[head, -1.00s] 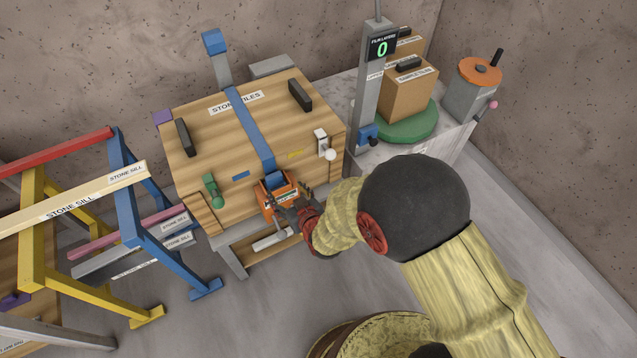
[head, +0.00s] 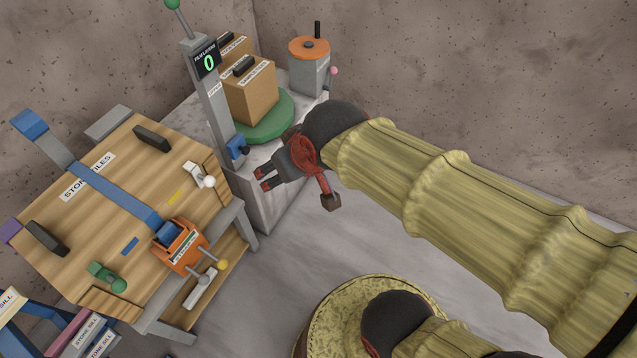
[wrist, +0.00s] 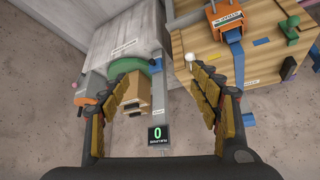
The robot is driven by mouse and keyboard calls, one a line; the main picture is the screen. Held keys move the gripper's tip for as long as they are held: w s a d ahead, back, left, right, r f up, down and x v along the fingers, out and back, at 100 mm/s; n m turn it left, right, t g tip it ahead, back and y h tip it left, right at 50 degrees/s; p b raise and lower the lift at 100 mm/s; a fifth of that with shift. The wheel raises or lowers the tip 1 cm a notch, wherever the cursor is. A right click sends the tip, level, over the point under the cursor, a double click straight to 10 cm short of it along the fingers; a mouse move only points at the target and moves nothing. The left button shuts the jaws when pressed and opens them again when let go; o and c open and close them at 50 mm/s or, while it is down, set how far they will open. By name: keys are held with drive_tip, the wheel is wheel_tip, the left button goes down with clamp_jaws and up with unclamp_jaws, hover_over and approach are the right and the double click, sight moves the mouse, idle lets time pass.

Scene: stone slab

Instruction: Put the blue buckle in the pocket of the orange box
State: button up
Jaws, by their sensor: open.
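The orange box (head: 182,246) is at the front edge of the wooden crate (head: 110,190), with two levers in front. A blue piece (head: 172,234), which looks like the blue buckle, sits in its top opening at the end of the blue strap (head: 108,192). I cannot tell how deep it sits. In the wrist view the orange box (wrist: 228,18) is at the top, with the strap (wrist: 236,58) running down from it. My gripper (head: 264,180) is open and empty, right of the crate and apart from the box. Its spread fingers (wrist: 164,85) show in the wrist view.
A grey table (head: 262,188) carries a green turntable (head: 268,118) with cardboard boxes (head: 250,92). A grey post (head: 212,112) with a display reading 0 stands close to my gripper. A grey-and-orange crank unit (head: 308,68) is behind. The floor (head: 275,255) between crate and drum is clear.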

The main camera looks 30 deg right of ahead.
drive_tip(key=s+d+r+m+g, duration=0.1)
drive_tip(key=s+d, duration=0.2)
drive_tip(key=s, duration=0.5)
drive_tip(key=shift+r+h, duration=0.3)
drive_tip(key=shift+h, duration=0.1)
